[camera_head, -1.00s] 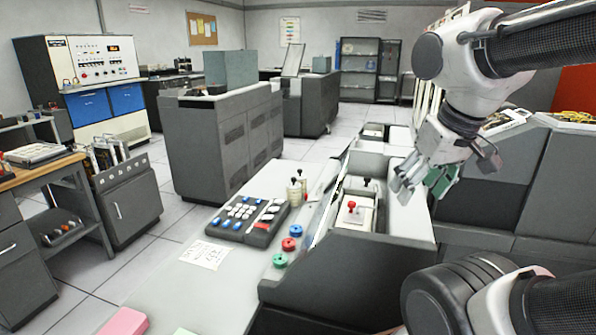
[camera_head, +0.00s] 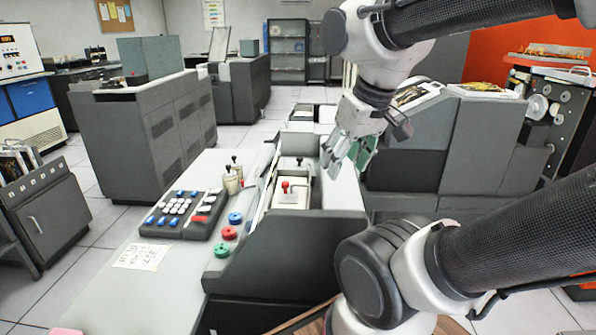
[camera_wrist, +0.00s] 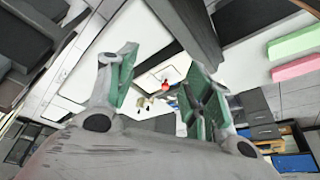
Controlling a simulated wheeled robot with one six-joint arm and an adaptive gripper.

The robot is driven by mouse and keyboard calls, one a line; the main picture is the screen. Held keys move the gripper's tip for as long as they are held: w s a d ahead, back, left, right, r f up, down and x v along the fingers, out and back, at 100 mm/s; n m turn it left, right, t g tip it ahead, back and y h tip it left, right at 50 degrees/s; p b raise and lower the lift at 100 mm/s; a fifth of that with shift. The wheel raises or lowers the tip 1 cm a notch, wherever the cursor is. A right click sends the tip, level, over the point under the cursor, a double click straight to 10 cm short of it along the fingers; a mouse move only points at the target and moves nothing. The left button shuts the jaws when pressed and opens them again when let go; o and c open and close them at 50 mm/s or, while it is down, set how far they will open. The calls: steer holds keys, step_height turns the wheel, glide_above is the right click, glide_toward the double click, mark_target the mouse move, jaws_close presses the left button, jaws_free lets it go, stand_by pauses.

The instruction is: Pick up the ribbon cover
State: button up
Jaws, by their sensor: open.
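No part is clearly labelled as the ribbon cover. A cream plate (camera_head: 291,201) with a red knob (camera_head: 285,186) sits in a recess of the grey machine (camera_head: 300,235) and may be it. The red knob also shows in the wrist view (camera_wrist: 181,88), between the fingers and beyond them. My gripper (camera_head: 346,158), with green finger pads, hangs above and to the right of the plate in the head view. Its fingers are apart and empty, and it also shows in the wrist view (camera_wrist: 164,80).
Left of the plate are a button panel (camera_head: 182,215), upright cream-and-black handles (camera_head: 232,180) and coloured round knobs (camera_head: 229,233). A paper sheet (camera_head: 141,256) lies on the desk top. Large grey cabinets (camera_head: 150,130) stand behind. Floor shows between the machines.

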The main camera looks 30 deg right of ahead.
steer(key=w+f+g, duration=0.1)
steer(key=w+d+f+g, duration=0.1)
steer(key=w+f, duration=0.1)
steer(key=shift+w+d+f+m, duration=0.1)
steer(key=shift+d+f+m, duration=0.05)
steer(key=shift+m, duration=0.15)
steer(key=w+d+f+m, duration=0.1)
steer(key=w+d+f, duration=0.15)
steer(key=w, duration=0.55)
steer(key=w+d+f+m, duration=0.1)
steer(key=w+d+f, duration=0.15)
steer(key=w, duration=0.45)
steer(key=m+t+h, duration=0.1)
steer(key=m+t, duration=0.1)
steer(key=m, duration=0.1)
glide_toward(300, 158)
steer(key=f, duration=0.2)
steer(key=x, duration=0.7)
steer(key=shift+w+d, duration=0.1)
steer(key=shift+w, duration=0.35)
jaws_close()
